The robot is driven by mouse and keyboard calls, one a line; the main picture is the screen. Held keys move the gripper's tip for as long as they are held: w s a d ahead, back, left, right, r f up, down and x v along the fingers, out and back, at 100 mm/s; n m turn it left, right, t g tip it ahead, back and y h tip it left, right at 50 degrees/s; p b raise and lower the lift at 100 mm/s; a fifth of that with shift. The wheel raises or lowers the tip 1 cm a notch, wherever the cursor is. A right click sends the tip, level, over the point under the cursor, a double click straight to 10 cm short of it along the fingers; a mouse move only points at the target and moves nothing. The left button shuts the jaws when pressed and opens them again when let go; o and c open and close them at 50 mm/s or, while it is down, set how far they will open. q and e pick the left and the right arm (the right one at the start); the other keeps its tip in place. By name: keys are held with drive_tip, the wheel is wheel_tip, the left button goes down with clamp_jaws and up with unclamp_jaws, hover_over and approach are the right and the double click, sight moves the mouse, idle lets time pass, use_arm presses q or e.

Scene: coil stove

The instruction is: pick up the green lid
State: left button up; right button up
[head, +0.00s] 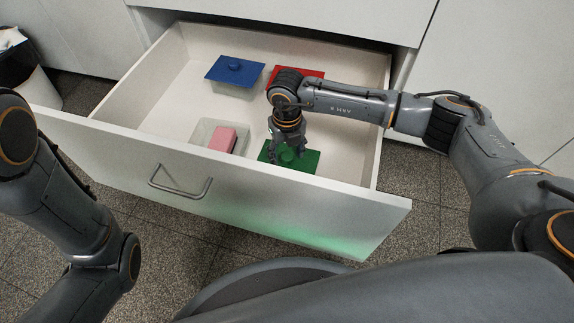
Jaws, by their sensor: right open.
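The green lid (306,163) lies in the near right part of the open drawer, with a round knob near its middle. My right gripper (287,151) is open, pointing down right over the lid, its fingers close to the knob. Whether the fingers touch the knob I cannot tell. The gripper hides part of the lid. My left arm shows at the left edge, but its gripper is out of view.
The drawer (120,148) is pulled out. It also holds a container with a blue lid (235,71), a red lid (310,76) partly behind my right arm, and a clear container with a pink block (223,139). A dark bin (18,66) stands at left.

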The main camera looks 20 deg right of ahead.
clamp_jaws()
